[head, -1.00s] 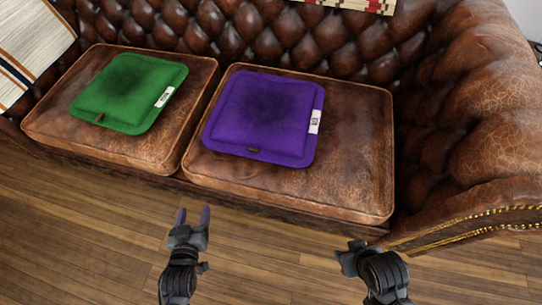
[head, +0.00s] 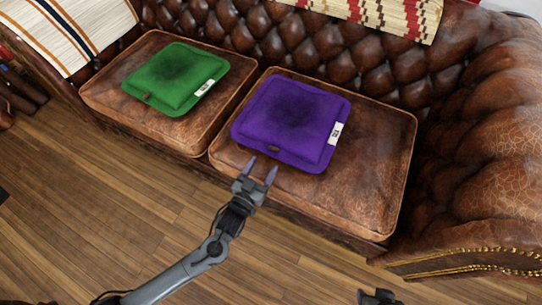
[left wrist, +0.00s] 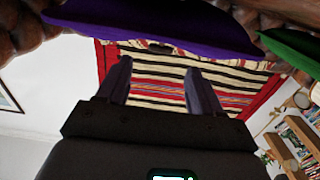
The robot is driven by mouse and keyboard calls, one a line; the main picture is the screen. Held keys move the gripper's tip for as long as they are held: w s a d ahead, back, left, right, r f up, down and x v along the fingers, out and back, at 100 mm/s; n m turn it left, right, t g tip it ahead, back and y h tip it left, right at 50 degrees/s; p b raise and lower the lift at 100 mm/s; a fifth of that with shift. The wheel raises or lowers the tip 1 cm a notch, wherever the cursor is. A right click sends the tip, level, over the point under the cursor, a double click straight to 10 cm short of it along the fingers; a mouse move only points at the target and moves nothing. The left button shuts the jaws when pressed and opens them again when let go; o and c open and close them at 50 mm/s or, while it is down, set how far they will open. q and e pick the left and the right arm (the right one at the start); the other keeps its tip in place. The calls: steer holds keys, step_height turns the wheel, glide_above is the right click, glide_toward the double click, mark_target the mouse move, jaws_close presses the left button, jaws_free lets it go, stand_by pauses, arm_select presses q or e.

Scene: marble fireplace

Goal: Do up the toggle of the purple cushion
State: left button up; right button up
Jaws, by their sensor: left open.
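The purple cushion (head: 290,115) lies flat on the right seat of the brown leather sofa. A small dark toggle (head: 273,149) shows at its front edge; whether it is fastened is too small to tell. My left gripper (head: 262,167) is open and empty, just in front of that edge, its fingers pointing toward the toggle. In the left wrist view the purple cushion (left wrist: 150,24) hangs across the top, beyond the two spread fingers (left wrist: 157,78). Of my right gripper (head: 378,297), only a dark part shows at the bottom edge; its fingers cannot be made out.
A green cushion (head: 175,78) lies on the left seat (head: 118,70). The tufted backrest (head: 250,32) rises behind, with a woven throw (head: 385,15) over it and a striped cloth (head: 70,30) at left. The right armrest (head: 480,160) stands high. Wooden floor (head: 120,220) in front is clear.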

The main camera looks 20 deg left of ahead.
mark_target(273, 150)
arm_select(q)
steer(key=w+b, duration=0.2)
steer(key=w, duration=0.3)
steer(key=shift+d, duration=0.1)
steer(key=shift+w+d, duration=0.1)
steer(key=shift+w, duration=0.35)
arm_select(e)
step_height(273, 150, down, 3)
steer(key=shift+a+f, duration=0.1)
arm_select(q)
steer(key=shift+r, duration=0.1)
steer(key=shift+c, duration=0.3)
steer(key=c, duration=1)
steer(key=shift+d+r+n+y+p, duration=0.1)
steer(key=shift+n+y+p, duration=0.3)
steer(key=shift+y, duration=0.15)
steer(key=shift+d+r+n+y+p, duration=0.1)
steer(key=shift+n+y+p, duration=0.3)
steer(key=shift+y, duration=0.15)
steer(key=shift+d+f+n+y+p, duration=0.15)
steer(key=shift+n+y+p, duration=0.2)
steer(key=shift+y, duration=0.3)
steer(key=shift+d+f+n+y+p, duration=0.1)
steer(key=shift+n+y, duration=0.35)
steer(key=shift+y, duration=0.2)
arm_select(e)
step_height(273, 150, up, 3)
arm_select(q)
steer(key=shift+a, duration=0.15)
